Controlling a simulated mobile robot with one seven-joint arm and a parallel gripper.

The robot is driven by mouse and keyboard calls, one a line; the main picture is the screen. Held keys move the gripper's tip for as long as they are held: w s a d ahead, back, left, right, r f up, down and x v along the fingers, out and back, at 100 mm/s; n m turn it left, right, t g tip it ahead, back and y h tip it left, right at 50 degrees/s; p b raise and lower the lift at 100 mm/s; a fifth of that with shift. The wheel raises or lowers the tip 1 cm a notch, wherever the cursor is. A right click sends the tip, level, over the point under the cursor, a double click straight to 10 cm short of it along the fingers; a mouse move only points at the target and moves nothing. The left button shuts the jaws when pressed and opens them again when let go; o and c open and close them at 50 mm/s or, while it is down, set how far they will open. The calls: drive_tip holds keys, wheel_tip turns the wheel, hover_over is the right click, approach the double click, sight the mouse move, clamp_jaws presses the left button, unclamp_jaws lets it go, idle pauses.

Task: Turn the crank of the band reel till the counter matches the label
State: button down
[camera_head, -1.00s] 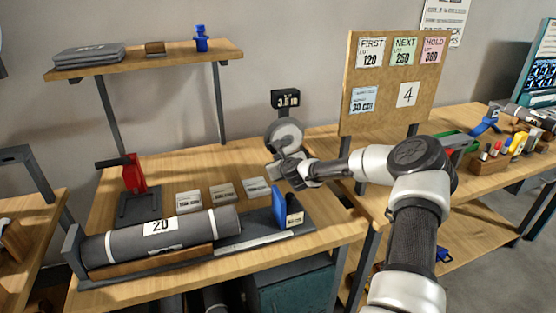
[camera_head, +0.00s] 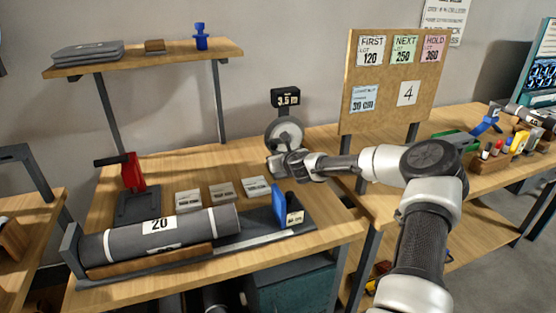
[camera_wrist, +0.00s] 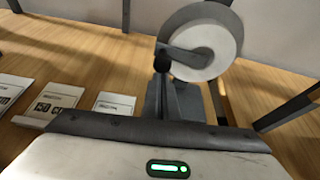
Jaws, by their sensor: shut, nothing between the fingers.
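The band reel (camera_head: 286,132) is a pale round disc with a grey rim, standing at the back right of the wooden bench. The wrist view shows the reel (camera_wrist: 215,45) with a grey crank arm (camera_wrist: 188,56) across its face and a dark knob (camera_wrist: 162,60) at the arm's left end. The black counter (camera_head: 287,97) above the reel reads about 3.5 m, blurred. My gripper (camera_head: 277,165) is shut and empty, just below the reel's front. I cannot tell whether it touches the crank. A white label (camera_head: 407,94) on the board shows 4.
A grey roll (camera_head: 190,233) marked 20 lies at the bench front, beside a blue upright stop (camera_head: 279,207). Several small cards (camera_head: 222,191) lie behind it. A red-handled tool (camera_head: 133,175) stands left.

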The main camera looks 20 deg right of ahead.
sight(275, 145)
wheel_tip(275, 145, up, 3)
drive_tip(key=m+y+b, duration=0.1)
drive_tip(key=m+y, duration=0.1)
drive_tip(key=m, duration=0.1)
drive_tip(key=shift+f, duration=0.15)
drive_tip(key=shift+d+r, duration=0.1)
drive_tip(key=shift+r, duration=0.35)
drive_tip(key=shift+s+d, duration=0.1)
idle(0.4)
